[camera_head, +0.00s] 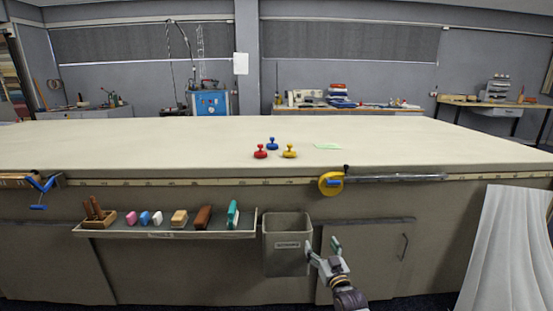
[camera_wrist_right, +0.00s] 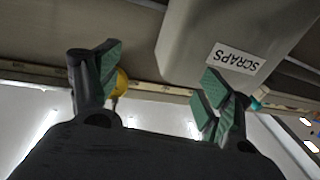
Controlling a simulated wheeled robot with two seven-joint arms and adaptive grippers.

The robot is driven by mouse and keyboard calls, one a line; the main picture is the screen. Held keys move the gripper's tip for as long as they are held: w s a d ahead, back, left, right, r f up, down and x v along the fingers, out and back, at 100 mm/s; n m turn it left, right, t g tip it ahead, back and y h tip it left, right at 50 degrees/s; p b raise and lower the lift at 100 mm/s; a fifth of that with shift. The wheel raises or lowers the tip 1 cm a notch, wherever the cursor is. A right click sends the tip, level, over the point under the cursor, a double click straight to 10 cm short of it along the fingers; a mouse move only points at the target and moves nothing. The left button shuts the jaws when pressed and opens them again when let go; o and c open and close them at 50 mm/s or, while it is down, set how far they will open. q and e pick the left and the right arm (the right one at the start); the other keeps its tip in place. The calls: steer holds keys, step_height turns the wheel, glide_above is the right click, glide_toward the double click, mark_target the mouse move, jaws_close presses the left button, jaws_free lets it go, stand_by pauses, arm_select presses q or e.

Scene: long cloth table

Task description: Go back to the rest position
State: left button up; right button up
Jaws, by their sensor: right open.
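My right gripper (camera_head: 324,254) is in front of the long table (camera_head: 120,135), low at its front side, just right of the grey scraps bin (camera_head: 287,262). In the right wrist view its two green-padded fingers (camera_wrist_right: 160,85) are spread apart with nothing between them. The bin (camera_wrist_right: 190,40) with its SCRAPS label is close beyond the fingers in that view; I cannot tell whether they touch it. My left gripper is not in view.
Red (camera_head: 260,152), blue (camera_head: 272,144) and yellow (camera_head: 290,152) knobbed pieces stand on the tabletop near a pale green sheet (camera_head: 328,146). A shelf (camera_head: 140,234) with several small items hangs left of the bin. A yellow tape measure (camera_head: 331,183) hangs at the edge. White cloth (camera_head: 505,250) drapes at right.

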steer(key=s+a+f+g, duration=0.1)
steer(key=s+f+g, duration=0.15)
steer(key=s, duration=0.55)
steer(key=s+f+g, duration=0.1)
steer(key=s+g, duration=0.3)
steer(key=s, duration=0.4)
steer(key=s+a+f+g, duration=0.1)
steer(key=s+g, duration=0.2)
steer(key=s, duration=0.6)
arm_select(q)
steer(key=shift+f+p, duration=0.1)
steer(key=shift+p, duration=0.35)
arm_select(e)
steer(key=s+f+g+h, duration=0.1)
steer(key=s+f+g, duration=0.3)
steer(key=s+f, duration=0.8)
steer(key=s, duration=0.4)
steer(key=shift+f, duration=0.25)
arm_select(q)
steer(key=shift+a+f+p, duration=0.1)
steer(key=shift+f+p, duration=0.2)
steer(key=shift+p, duration=0.4)
arm_select(e)
steer(key=shift+d+f, duration=0.2)
steer(key=shift+f, duration=0.1)
